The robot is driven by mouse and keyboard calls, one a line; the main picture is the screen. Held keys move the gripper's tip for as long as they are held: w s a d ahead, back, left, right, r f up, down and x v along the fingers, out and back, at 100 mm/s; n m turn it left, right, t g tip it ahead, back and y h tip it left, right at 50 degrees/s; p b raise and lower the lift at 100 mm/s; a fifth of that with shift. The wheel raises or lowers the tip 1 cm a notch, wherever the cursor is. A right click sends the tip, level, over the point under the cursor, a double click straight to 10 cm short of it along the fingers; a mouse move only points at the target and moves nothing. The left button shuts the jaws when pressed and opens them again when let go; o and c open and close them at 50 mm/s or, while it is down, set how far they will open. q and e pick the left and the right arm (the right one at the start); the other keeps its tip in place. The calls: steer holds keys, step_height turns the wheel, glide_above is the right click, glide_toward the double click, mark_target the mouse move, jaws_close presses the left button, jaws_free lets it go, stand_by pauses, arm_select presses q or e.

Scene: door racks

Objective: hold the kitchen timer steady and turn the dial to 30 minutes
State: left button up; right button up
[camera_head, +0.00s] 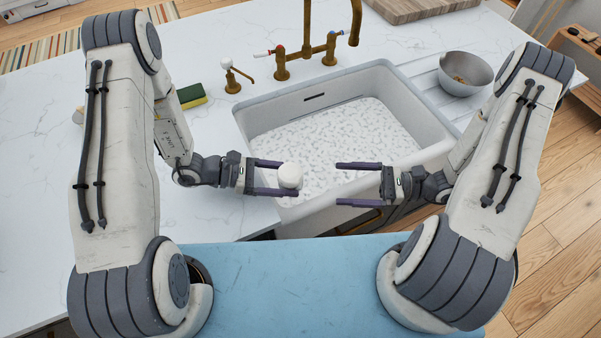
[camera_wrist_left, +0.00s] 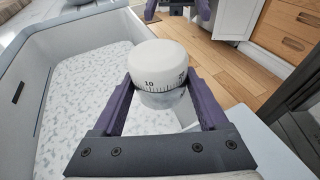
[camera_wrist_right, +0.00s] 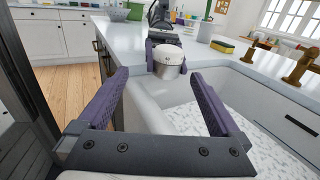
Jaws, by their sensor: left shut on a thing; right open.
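The kitchen timer (camera_head: 290,177) is a small round white-topped body with a dial. My left gripper (camera_head: 279,178) is shut on it and holds it in the air near the front left of the sink. My right gripper (camera_head: 346,184) is open and empty, facing the timer from the right with a gap between. The right wrist view shows the timer (camera_wrist_right: 168,59) ahead, between the open fingers.
The white sink (camera_head: 252,122) lies just behind and below both grippers. A brass faucet (camera_head: 305,55), a soap dispenser (camera_head: 232,80), a sponge (camera_head: 191,96) and a metal bowl (camera_head: 465,73) stand around it. The air between the grippers is clear.

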mark_target(302, 178)
steer(key=shift+w+d+f+m+t, duration=0.1)
steer(key=shift+w+d+m+t, duration=0.15)
steer(key=shift+m+t, duration=0.55)
steer(key=x, duration=1.1)
steer(key=shift+w+a, duration=0.1)
steer(key=shift+a, duration=0.2)
steer(key=c, duration=1.3)
steer(key=shift+s+a+m+t+h, duration=0.1)
steer(key=shift+m+t+h, duration=0.15)
steer(key=shift+m+t, duration=0.4)
steer(key=shift+s+m+t+h, duration=0.15)
steer(key=shift+m+t+h, duration=0.2)
steer(key=shift+t, duration=0.45)
steer(key=shift+s+a+m+t+h, duration=0.1)
steer(key=shift+m+t+h, duration=0.1)
steer(key=shift+m+t, duration=0.45)
steer(key=o, duration=1.3)
